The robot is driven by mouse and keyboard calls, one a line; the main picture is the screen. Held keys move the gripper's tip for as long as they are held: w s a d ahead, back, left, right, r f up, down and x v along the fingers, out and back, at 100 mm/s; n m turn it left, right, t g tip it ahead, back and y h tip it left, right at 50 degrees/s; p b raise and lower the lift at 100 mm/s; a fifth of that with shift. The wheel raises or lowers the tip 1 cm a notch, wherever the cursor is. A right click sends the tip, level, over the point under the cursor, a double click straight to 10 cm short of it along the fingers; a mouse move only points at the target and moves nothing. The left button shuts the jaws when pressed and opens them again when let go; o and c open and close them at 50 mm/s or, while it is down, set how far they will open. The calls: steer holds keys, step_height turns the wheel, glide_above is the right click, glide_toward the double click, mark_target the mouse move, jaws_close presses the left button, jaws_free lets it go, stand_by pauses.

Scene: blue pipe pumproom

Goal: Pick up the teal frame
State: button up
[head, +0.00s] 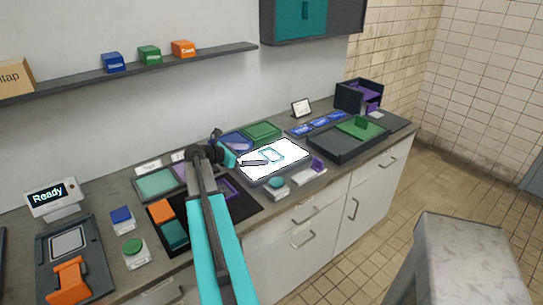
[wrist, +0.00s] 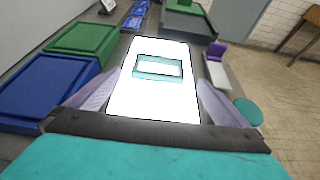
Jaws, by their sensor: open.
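The teal frame (wrist: 158,75) is a small rectangular ring lying flat on a bright white lit panel (wrist: 150,105). In the head view the frame (head: 264,154) lies near the middle of the same panel (head: 295,152). My gripper (head: 262,162) is over the panel's left part, with the frame just beyond its fingertips. In the wrist view my gripper (wrist: 156,98) has its two purple fingers spread wide, with nothing between them. The frame is ahead, roughly centred between the fingers, and fully visible there.
Blue (wrist: 45,88) and green (wrist: 85,40) bins stand left of the panel in the wrist view. A white block with a purple part (head: 312,171) and a teal round button (head: 276,183) sit at its front edge. A black tray (head: 345,145) is to the right.

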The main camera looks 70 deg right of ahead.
mark_target(271, 154)
steer(key=shift+p+x, duration=0.3)
steer(key=shift+x, duration=1.55)
steer(key=shift+p+x, duration=1.1)
steer(key=shift+x, duration=1.5)
steer(key=shift+w+f, duration=0.1)
steer(key=c, duration=1)
steer(key=shift+c, duration=0.2)
